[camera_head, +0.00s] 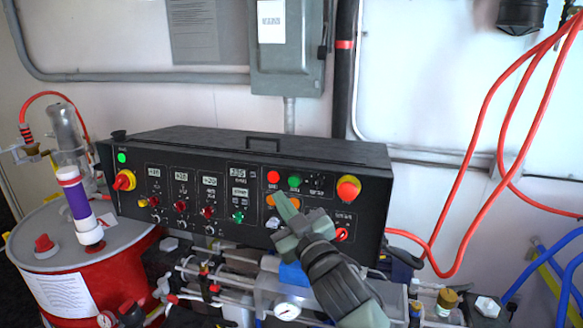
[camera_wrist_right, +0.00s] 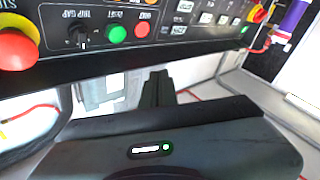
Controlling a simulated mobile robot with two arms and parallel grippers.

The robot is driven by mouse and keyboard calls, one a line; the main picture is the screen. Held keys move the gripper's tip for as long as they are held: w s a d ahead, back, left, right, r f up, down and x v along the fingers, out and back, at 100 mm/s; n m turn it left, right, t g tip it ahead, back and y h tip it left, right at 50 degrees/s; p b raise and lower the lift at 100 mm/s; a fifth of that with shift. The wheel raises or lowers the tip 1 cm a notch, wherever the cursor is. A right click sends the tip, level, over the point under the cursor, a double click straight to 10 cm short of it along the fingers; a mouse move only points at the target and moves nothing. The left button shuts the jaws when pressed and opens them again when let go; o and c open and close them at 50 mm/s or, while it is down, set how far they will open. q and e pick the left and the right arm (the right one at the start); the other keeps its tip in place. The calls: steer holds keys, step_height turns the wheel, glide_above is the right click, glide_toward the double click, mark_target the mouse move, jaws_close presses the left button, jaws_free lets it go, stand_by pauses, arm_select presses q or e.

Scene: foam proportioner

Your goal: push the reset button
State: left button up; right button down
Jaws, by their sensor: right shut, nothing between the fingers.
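The black control panel (camera_head: 300,155) carries a red button (camera_head: 273,177) and a green button (camera_head: 294,181) side by side, with small labels under them. The red button (camera_wrist_right: 142,31) and green button (camera_wrist_right: 117,34) also show in the wrist view, upside down.
A red emergency stop on yellow (camera_head: 348,188) is right of the buttons, a red-yellow switch (camera_head: 124,181) far left. Hoses, pipes and a gauge (camera_head: 287,311) lie below the panel. A red drum (camera_head: 115,285) stands left. Red hoses (camera_head: 470,200) hang right.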

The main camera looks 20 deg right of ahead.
mark_target(295, 187)
steer(key=shift+s+a+r, duration=0.1)
steer(key=shift+a+r, duration=0.05)
steer(key=shift+w+d+f+b, duration=0.35)
steer(key=shift+w+d, duration=0.5)
steer(key=shift+w, duration=0.35)
steer(key=shift+w+d+f+b, duration=0.2)
steer(key=shift+w+d+b, duration=0.2)
steer(key=shift+w+d, duration=0.6)
steer(key=shift+w+d+f+b, duration=0.35)
steer(key=shift+w+d, duration=0.3)
steer(key=shift+w, duration=0.75)
steer(key=shift+w, duration=0.1)
steer(key=shift+w+d, duration=0.25)
steer(key=shift+w+d, duration=0.25)
steer(key=shift+w, duration=0.1)
stand_by(0.3)
steer(key=shift+s+a, duration=0.1)
steer(key=shift+s+a+p, duration=0.35)
steer(key=shift+s+p, duration=0.05)
steer(key=shift+s, duration=0.2)
